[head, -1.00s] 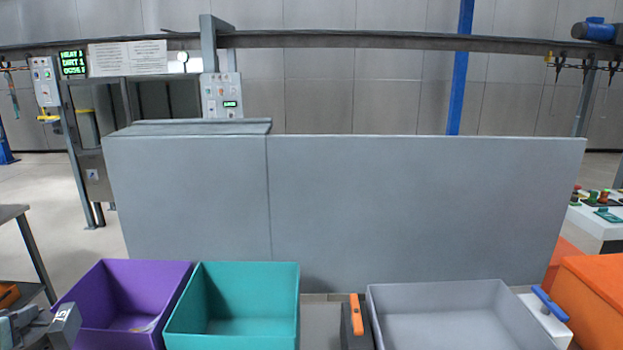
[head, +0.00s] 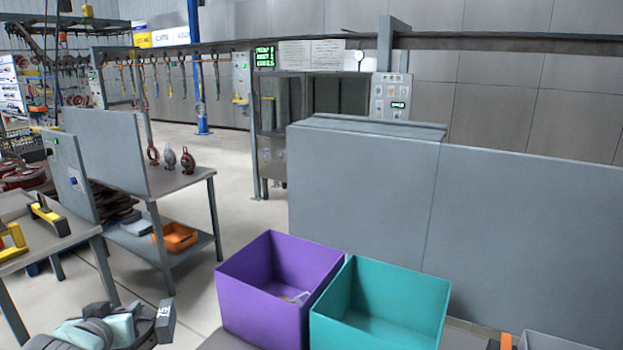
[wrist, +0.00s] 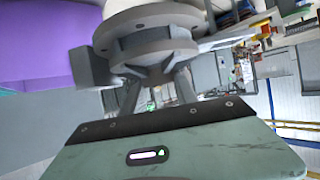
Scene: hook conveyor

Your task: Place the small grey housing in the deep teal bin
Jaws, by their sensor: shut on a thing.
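The small grey housing (wrist: 150,42) is a round, flanged part in the wrist view. My gripper (wrist: 158,88) is shut on it, with the two fingers reaching up to its underside. A grey block sticks out on the housing's left side. In the head view my gripper (head: 125,330) is at the bottom left, partly cut off, with a dark grey block marked "15" at its right. The deep teal bin (head: 372,325) stands at the bottom right of centre; the visible part of its inside looks empty. My gripper is left of it, apart, with the purple bin between.
The purple bin (head: 262,312) touches or nearly touches the teal one and has a small pale item inside. A tall grey panel (head: 360,205) rises behind the bins. A grey bin's edge (head: 560,341) shows at bottom right. Work tables (head: 180,185) stand at left.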

